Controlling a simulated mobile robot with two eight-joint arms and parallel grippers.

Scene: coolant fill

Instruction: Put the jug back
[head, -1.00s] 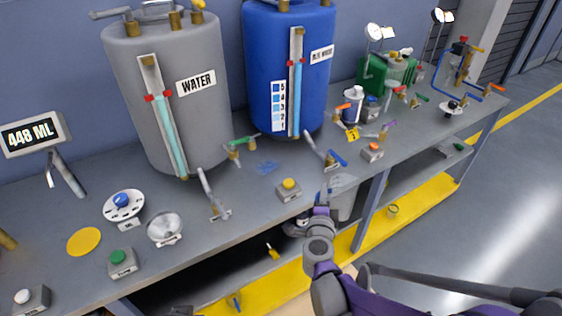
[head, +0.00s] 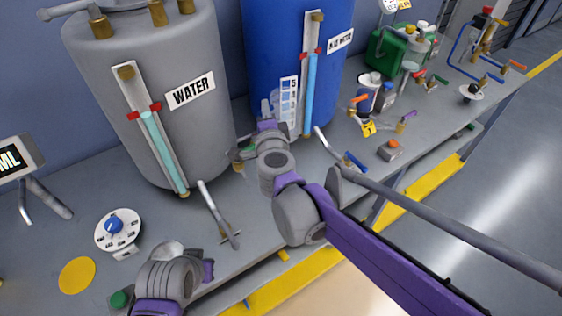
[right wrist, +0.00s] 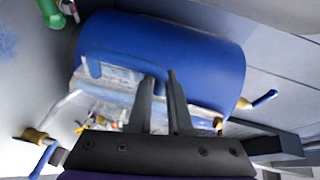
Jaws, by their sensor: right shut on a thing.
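The clear jug (head: 268,107) is small and partly hidden by my right gripper (head: 266,124) in the head view, in front of the blue tank. In the right wrist view my right gripper (right wrist: 167,80) has its fingers close together at the jug's blue handle (right wrist: 120,66). The jug's clear body (right wrist: 105,82) shows behind the fingers. The gripper is shut on the jug, held over the workbench (head: 262,215). Part of my left arm shows at the lower left of the head view, but its fingers do not show.
The grey water tank (head: 160,100) and the blue tank (head: 270,50) stand at the back. A dial (head: 117,230), a yellow disc (head: 77,275) and a lever tap (head: 220,215) are at the left. Bottles (head: 367,92) and taps crowd the right.

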